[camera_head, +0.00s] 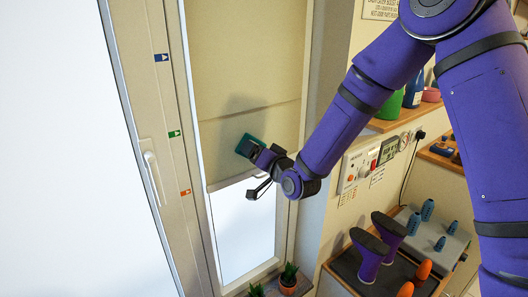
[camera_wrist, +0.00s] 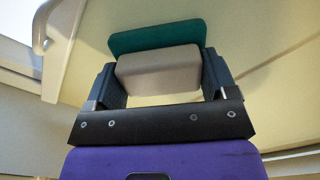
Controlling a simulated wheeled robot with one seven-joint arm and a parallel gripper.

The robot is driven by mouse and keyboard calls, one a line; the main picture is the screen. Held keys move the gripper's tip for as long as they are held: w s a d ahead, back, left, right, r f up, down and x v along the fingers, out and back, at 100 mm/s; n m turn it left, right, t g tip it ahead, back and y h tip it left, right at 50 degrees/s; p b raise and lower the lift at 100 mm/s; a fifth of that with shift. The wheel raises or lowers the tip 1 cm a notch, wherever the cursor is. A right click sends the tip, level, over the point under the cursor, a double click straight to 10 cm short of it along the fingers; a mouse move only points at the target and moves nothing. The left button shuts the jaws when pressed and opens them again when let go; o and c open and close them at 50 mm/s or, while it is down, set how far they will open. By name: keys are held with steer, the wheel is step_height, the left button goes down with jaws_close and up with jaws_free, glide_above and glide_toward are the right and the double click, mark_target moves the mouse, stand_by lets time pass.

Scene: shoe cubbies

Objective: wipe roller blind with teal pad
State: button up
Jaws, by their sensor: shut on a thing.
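The beige roller blind (camera_head: 245,75) hangs in the narrow window, its lower edge a little below my gripper. The teal pad (camera_head: 249,144) is at the lower part of the blind, near or against its surface; I cannot tell if it touches. In the wrist view the teal pad (camera_wrist: 157,37) has a pale grip block (camera_wrist: 158,72) on its near side. My gripper (camera_wrist: 160,82) is shut on that block, one finger on each side. In the head view my gripper (camera_head: 258,150) is partly hidden behind its own wrist.
A window handle (camera_head: 153,178) sticks out from the frame at left. Small potted plants (camera_head: 289,277) stand on the sill below. At right are a shelf with bottles (camera_head: 414,88), a control box (camera_head: 356,170), and purple boots (camera_head: 370,250) on a tray.

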steer(key=shift+s+a+r, duration=0.1)
steer(key=shift+s+a, duration=0.1)
steer(key=shift+a, duration=0.35)
steer(key=shift+s+d, duration=0.1)
steer(key=shift+s, duration=0.15)
steer(key=shift+v, duration=2.75)
steer(key=shift+w+d, duration=0.1)
steer(key=shift+d, duration=0.1)
steer(key=shift+v, duration=1.45)
